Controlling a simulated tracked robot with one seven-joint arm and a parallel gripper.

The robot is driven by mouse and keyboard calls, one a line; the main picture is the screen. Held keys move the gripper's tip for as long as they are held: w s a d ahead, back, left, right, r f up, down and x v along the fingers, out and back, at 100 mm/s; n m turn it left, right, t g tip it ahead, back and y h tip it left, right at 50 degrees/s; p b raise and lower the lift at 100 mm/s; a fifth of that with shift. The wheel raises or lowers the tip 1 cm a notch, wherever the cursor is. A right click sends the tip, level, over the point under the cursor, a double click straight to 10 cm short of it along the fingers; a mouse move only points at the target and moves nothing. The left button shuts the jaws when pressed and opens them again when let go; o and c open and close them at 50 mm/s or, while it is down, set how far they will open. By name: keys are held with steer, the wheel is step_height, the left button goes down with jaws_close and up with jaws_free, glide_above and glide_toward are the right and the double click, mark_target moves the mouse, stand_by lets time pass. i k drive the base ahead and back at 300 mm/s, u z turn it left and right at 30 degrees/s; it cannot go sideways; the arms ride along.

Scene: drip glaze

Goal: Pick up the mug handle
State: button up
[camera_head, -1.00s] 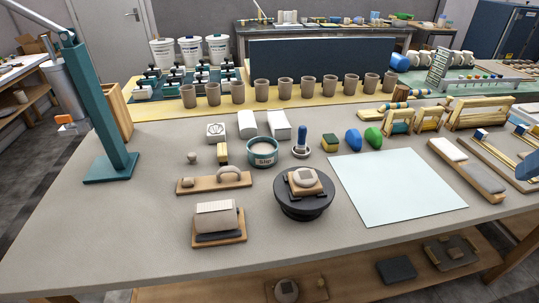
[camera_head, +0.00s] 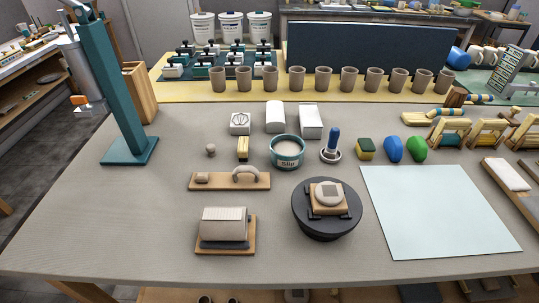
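The mug handle (camera_head: 246,174) is a small grey clay arch. It lies on the right part of a narrow wooden board (camera_head: 221,187) on the worktable, left of the middle of the view. A small clay piece (camera_head: 202,177) sits at the left end of the same board. My gripper is not in view.
Behind the board are a small clay ball (camera_head: 210,150), a yellow block (camera_head: 243,150) and a slip tub (camera_head: 287,153). A clay block on a board (camera_head: 225,226) is in front, a dark turntable (camera_head: 301,213) to the right.

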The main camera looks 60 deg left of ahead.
mark_target(240, 170)
steer(key=u, duration=0.25)
steer(key=k, duration=1)
steer(key=u, duration=1.7)
steer(key=i, duration=1.05)
steer(key=z, duration=0.05)
